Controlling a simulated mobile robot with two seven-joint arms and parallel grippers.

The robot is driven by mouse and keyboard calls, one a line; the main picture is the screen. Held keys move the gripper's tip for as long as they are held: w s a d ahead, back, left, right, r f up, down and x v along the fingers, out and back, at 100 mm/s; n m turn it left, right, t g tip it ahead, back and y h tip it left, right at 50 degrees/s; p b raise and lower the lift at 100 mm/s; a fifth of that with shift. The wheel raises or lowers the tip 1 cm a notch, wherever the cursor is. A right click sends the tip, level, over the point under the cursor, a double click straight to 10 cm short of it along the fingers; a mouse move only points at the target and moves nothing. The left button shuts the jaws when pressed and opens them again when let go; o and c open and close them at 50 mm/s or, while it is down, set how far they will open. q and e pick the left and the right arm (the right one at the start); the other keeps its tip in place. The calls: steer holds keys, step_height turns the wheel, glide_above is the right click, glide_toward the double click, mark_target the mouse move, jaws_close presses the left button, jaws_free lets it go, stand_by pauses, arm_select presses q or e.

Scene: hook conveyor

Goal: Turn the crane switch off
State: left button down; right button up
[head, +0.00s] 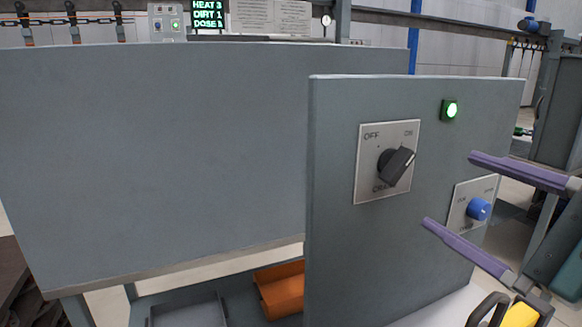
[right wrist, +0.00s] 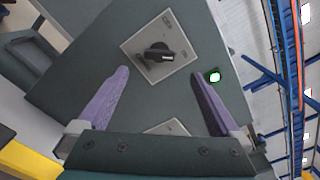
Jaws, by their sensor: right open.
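The crane switch (head: 396,165) is a black rotary knob on a pale square plate marked OFF at upper left and ON at upper right. Its handle points to the upper right, toward ON. A green lamp (head: 450,110) above it is lit. My right gripper (head: 448,188) has two purple fingers, spread open and empty, to the right of the switch and apart from it. In the right wrist view the switch (right wrist: 158,55) lies ahead of the open fingers, roughly centred between them. My left gripper is not in view.
A second plate with a blue knob (head: 478,209) sits lower right on the same grey panel (head: 340,260), close to my right fingers. A large grey panel (head: 180,150) stands to the left. An orange bin (head: 280,288) lies below. Hooks hang from a chain at upper left.

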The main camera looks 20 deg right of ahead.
mark_target(403, 168)
steer(key=w, duration=0.2)
steer(key=w+p, duration=0.1)
steer(key=w, duration=0.5)
steer(key=shift+w+a+p, duration=0.1)
steer(key=shift+a+p, duration=0.2)
steer(key=shift+p, duration=0.1)
steer(key=shift+w, duration=0.5)
steer(key=c, duration=1.4)
